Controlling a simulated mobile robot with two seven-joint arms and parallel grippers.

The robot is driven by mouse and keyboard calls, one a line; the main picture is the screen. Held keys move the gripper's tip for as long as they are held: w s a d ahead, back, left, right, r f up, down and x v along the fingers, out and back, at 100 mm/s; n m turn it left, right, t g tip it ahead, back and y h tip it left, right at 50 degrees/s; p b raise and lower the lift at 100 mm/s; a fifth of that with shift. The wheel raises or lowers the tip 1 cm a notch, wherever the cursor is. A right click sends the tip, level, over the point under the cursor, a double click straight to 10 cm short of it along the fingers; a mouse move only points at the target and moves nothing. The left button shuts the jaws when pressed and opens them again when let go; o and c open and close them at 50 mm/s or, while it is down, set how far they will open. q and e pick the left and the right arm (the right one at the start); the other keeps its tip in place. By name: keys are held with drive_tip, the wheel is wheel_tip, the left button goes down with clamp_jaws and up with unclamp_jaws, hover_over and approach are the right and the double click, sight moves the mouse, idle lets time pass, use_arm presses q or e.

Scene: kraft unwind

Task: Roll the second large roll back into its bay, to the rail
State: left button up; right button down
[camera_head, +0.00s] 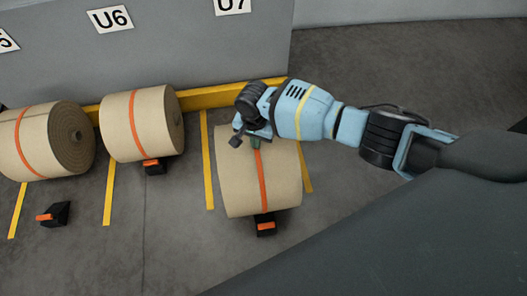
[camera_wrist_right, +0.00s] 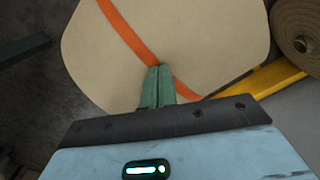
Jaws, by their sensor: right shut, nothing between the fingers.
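The large tan roll (camera_head: 258,185) with an orange band lies between yellow floor lines below the U7 sign (camera_head: 232,5). Floor shows between it and the yellow rail (camera_head: 213,97), so it stands off the rail. My right gripper (camera_head: 256,143) is shut and empty, its fingertips at the roll's upper side by the band; whether they touch is unclear. In the right wrist view its green fingers (camera_wrist_right: 159,82) lie together before the roll (camera_wrist_right: 190,35), beside the orange band. A black chock with an orange top (camera_head: 265,226) sits at the roll's front. My left gripper is out of view.
Another roll (camera_head: 140,122) lies at the rail under U6, with a chock (camera_head: 154,166) at its front. A third roll (camera_head: 45,140) lies farther left; its chock (camera_head: 54,214) stands apart. A grey surface fills the lower right. Floor between the bays is clear.

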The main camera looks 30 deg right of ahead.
drive_tip(key=shift+d+f, duration=0.15)
drive_tip(key=shift+f, duration=0.1)
drive_tip(key=shift+w+d+b, duration=0.2)
drive_tip(key=shift+w+b, duration=0.1)
drive_tip(key=shift+w, duration=0.25)
drive_tip(key=shift+w+d+b, duration=0.15)
drive_tip(key=shift+w+b, duration=0.15)
drive_tip(key=shift+w, duration=0.25)
drive_tip(key=shift+r, duration=0.1)
drive_tip(key=shift+w, duration=0.1)
drive_tip(key=shift+w+d+b, duration=0.3)
drive_tip(key=shift+w+b, duration=0.5)
drive_tip(key=shift+w, duration=0.25)
drive_tip(key=shift+w+d+f+b, duration=0.2)
drive_tip(key=shift+w+f+b, duration=0.05)
drive_tip(key=shift+w+b, duration=0.5)
drive_tip(key=shift+w+d+r, duration=0.1)
drive_tip(key=shift+w, duration=0.15)
